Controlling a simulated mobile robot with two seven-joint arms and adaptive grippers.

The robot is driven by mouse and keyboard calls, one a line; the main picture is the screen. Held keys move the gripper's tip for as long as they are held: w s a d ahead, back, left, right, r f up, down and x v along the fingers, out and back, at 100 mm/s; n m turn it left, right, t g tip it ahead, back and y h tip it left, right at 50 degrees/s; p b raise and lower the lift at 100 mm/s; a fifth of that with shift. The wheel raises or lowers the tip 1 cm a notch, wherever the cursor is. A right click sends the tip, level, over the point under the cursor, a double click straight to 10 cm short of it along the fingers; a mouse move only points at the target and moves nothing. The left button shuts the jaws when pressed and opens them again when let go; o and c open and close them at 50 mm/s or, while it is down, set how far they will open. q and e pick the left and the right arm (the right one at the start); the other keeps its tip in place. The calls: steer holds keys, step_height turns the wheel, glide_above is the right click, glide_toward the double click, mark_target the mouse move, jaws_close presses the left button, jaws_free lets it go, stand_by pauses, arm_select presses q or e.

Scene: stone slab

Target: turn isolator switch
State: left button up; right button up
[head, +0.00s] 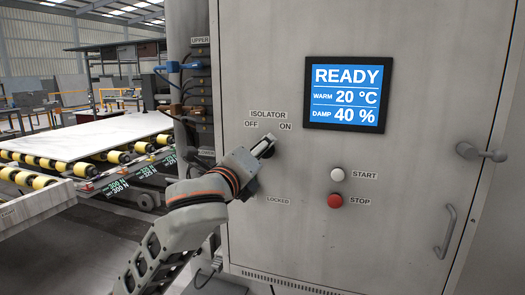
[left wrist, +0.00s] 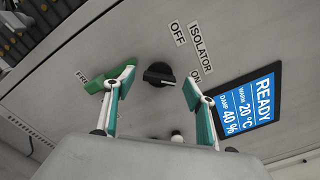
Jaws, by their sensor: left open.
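The isolator switch is a round black knob (left wrist: 158,74) with a raised grip bar on the grey cabinet front. It shows in the left wrist view below the ISOLATOR and OFF labels, left of ON. I cannot tell for sure which label its grip points at. My left gripper (left wrist: 159,88) is open, its two teal-padded fingers either side of the knob in the picture; contact is not visible. In the head view my left gripper (head: 264,146) is at the panel under the ISOLATOR label and mostly hides the knob.
A green part (left wrist: 108,80) beside a partly hidden label sits behind the left finger. The cabinet has a blue READY screen (head: 348,95), a white START button (head: 337,174), a red STOP button (head: 335,201) and a door handle (head: 481,153). A roller conveyor with a pale slab (head: 90,135) stands left.

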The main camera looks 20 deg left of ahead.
arm_select(q)
steer(key=shift+w+d, duration=0.1)
steer(key=shift+w, duration=1.8)
steer(key=c, duration=1.1)
